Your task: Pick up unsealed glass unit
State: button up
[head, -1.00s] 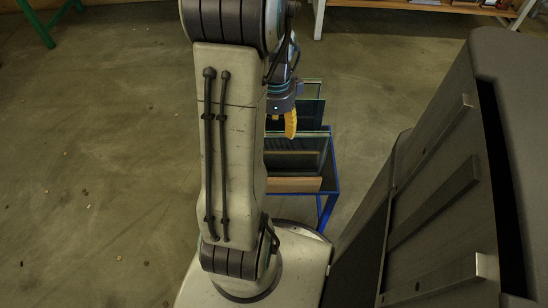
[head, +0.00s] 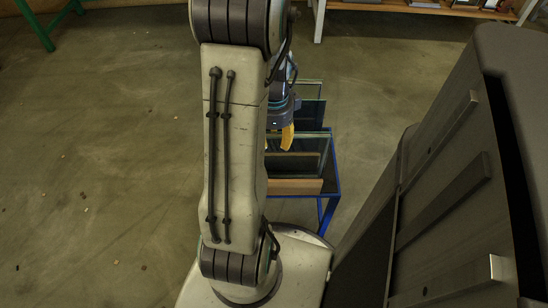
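Several upright glass panes and panels (head: 312,113) stand in a blue-framed rack (head: 331,180) behind my arm. Which of them is the unsealed glass unit I cannot tell. My gripper (head: 287,138) is partly hidden by my arm; one yellow finger shows, pointing down over the rack among the panes. Whether it touches a pane, and whether it is open or shut, does not show. The left part of the rack is hidden by my arm.
A large dark tilted frame (head: 440,190) with metal bars stands close on the right. A shelf or bench (head: 420,7) stands at the back right. Green legs (head: 40,25) show at the back left. The floor (head: 90,150) on the left is mostly clear.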

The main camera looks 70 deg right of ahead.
grip_shut()
dwell(0.3)
